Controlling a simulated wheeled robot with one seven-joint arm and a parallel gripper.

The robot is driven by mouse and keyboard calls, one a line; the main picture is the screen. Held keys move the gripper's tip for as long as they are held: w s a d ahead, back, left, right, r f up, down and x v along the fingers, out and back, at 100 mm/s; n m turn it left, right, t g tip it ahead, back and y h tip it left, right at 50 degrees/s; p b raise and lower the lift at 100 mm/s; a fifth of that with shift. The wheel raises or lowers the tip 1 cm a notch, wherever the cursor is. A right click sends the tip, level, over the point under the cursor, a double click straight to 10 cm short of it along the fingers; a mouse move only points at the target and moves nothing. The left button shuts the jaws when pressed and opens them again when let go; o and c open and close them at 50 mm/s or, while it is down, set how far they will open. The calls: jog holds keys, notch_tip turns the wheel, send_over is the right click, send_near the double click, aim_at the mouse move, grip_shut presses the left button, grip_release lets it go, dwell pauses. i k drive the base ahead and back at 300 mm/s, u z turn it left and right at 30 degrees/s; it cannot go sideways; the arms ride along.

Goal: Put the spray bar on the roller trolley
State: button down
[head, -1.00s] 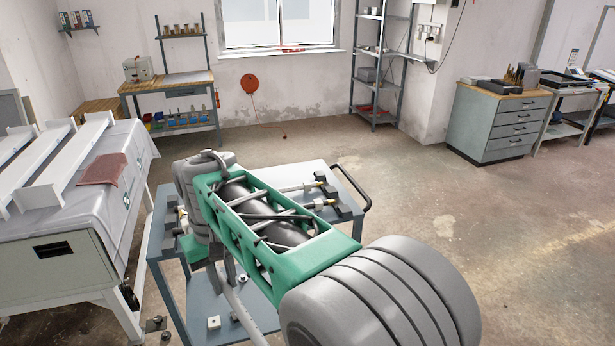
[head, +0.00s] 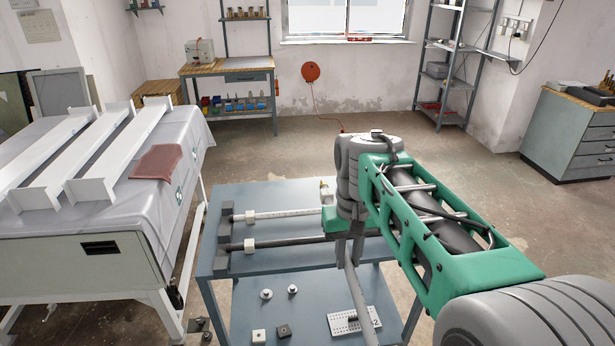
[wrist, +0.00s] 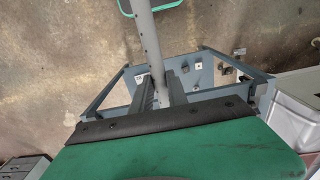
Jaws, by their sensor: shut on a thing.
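The spray bar (head: 357,293) is a grey tube, with small holes along it in the wrist view (wrist: 144,38). My gripper (head: 349,254) is shut on it, also in the wrist view (wrist: 162,92). In the head view the bar slants down from the fingers in front of the trolley; its lower end is hard to make out. The roller trolley (head: 262,195) is blue-grey, with an upper top and a lower shelf. My gripper is over its right part. A white rod (head: 290,213) and a dark rod (head: 300,240) lie across its top in holders. My arm hides their right ends.
A covered machine (head: 110,225) with white beams and a red cloth (head: 158,162) stands close on the left. Small parts and a white perforated block (head: 352,320) lie on the lower shelf. Floor is clear behind the trolley.

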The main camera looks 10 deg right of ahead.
aim_at(311, 194)
jog(key=i, duration=1.15)
